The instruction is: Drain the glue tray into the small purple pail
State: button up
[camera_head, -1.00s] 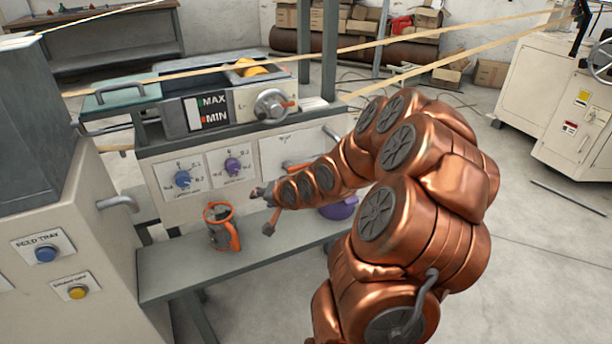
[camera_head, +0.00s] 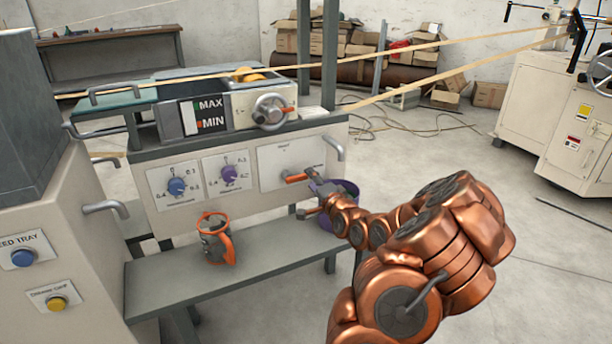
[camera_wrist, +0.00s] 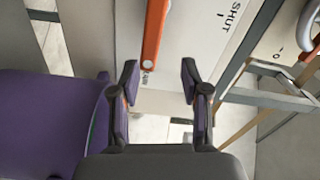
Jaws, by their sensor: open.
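The glue tray (camera_head: 205,112) sits on top of the machine, with a MAX/MIN level gauge on its front. An orange lever (camera_head: 296,178) is on the right front panel; in the wrist view the lever (camera_wrist: 154,35) lies just ahead of the fingertips, beside the word SHUT. The small purple pail (camera_head: 350,188) is at the bench's right end, partly hidden by my arm; its purple side (camera_wrist: 50,120) fills the left of the wrist view. My gripper (camera_wrist: 158,82) is open and empty, its fingers spread below the lever's end, apparently not touching it.
A grey and orange jug (camera_head: 215,240) stands on the bench (camera_head: 180,282). Blue and purple knobs (camera_head: 229,173) are on the left panels. A handwheel (camera_head: 270,111) is above. Yellowish strips stretch overhead.

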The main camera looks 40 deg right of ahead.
aim_at(299, 178)
jog(key=shift+b+x, duration=0.55)
jog(key=shift+x, duration=2)
grip_shut()
